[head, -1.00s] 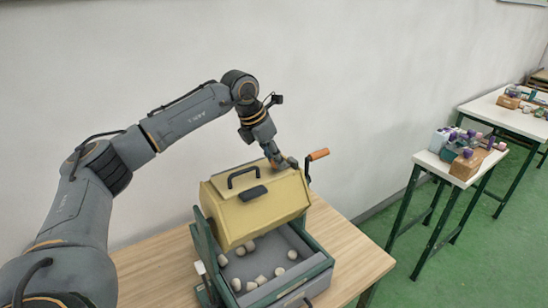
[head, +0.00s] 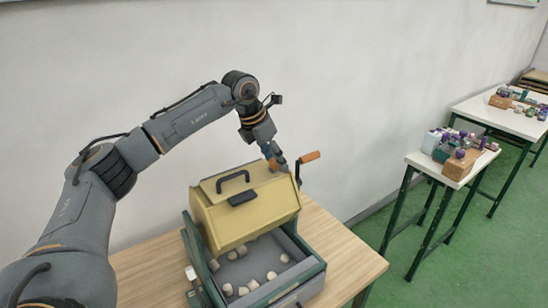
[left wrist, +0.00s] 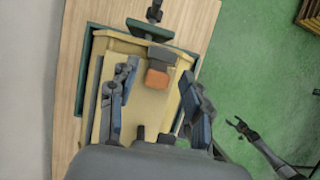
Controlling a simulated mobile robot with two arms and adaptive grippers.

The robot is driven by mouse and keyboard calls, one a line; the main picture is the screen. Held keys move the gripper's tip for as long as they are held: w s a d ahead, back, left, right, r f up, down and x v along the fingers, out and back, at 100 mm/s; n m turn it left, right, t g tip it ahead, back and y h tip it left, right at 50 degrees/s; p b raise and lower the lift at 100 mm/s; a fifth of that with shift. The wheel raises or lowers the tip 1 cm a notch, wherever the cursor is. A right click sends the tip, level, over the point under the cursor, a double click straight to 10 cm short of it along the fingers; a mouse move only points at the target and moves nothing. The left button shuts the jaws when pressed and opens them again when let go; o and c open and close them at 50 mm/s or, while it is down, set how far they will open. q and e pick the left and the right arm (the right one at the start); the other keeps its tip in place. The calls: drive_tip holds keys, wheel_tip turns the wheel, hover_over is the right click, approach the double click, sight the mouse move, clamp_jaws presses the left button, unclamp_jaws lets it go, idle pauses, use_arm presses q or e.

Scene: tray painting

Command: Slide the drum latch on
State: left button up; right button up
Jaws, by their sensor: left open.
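The yellow drum (head: 222,217) sits in a green frame over a grey tray, with a black handle (head: 233,181) on its lid. A short dark piece (head: 243,198) lies below the handle; I cannot tell whether it is the latch. My left gripper (head: 279,167) is at the drum's back right, near the crank. In the left wrist view my left gripper (left wrist: 160,103) is open, its fingers apart above the drum, with an orange block-like end (left wrist: 158,78) visible between them.
The orange crank handle (head: 310,156) sticks out at the drum's right. The tray (head: 300,291) holds several pale pieces. The wooden table (head: 345,260) is clear to the right. White side tables (head: 422,161) with blocks and bottles stand farther right.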

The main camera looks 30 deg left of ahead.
use_arm(q)
drive_tip(key=v, duration=1.1)
drive_tip(key=shift+r, duration=0.4)
drive_tip(key=shift+a, duration=0.1)
